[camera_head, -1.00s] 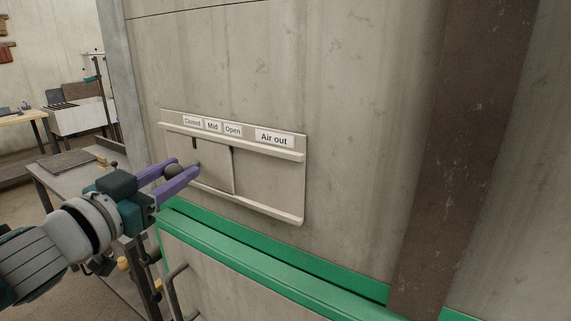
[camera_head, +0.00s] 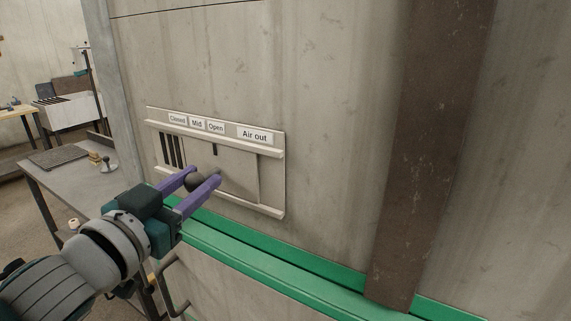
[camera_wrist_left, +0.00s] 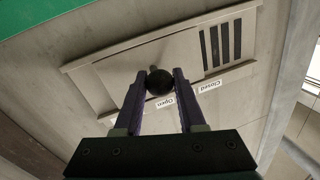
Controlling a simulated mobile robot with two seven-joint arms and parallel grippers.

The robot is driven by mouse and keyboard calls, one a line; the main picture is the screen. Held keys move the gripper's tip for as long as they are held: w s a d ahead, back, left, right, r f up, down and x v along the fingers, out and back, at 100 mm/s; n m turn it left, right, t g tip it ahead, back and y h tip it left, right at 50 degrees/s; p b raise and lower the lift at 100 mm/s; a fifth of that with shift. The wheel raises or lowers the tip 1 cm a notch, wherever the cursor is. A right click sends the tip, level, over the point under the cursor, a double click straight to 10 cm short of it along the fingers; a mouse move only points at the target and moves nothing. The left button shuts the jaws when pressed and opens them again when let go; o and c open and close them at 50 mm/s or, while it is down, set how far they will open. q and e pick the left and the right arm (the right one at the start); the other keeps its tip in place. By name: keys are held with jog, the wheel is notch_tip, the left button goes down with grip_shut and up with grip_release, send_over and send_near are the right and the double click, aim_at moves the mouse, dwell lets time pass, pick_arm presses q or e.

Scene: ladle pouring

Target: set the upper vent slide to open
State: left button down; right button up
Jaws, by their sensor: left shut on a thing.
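The upper vent slide (camera_head: 238,172) is a flat grey plate in rails on the wall panel, under labels Closed, Mid, Open and Air out. A dark mark on the plate's top edge sits under the Open label (camera_head: 216,127). Dark vent slots (camera_head: 171,151) show at the left of the plate. My left gripper (camera_head: 205,181) is shut on the slide's dark round knob (camera_head: 194,182). In the left wrist view the knob (camera_wrist_left: 159,82) sits between the two purple fingers, and the slots (camera_wrist_left: 221,43) are uncovered beside the plate. My right gripper is not in view.
A green ledge (camera_head: 270,257) runs along the wall below the vent. A brown vertical post (camera_head: 425,150) stands to the right. A grey table (camera_head: 75,178) with a few small items is at the left.

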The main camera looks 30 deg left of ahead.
pick_arm(q)
jog(key=shift+d, duration=0.25)
jog(key=c, duration=0.9)
grip_release()
jog(key=o, duration=0.4)
jog(key=shift+s, duration=0.1)
jog(key=s, duration=0.3)
jog(key=s+b, duration=0.1)
jog(key=s, duration=0.2)
jog(key=s+d, duration=0.1)
jog(key=s, duration=0.2)
jog(key=shift+s, duration=0.35)
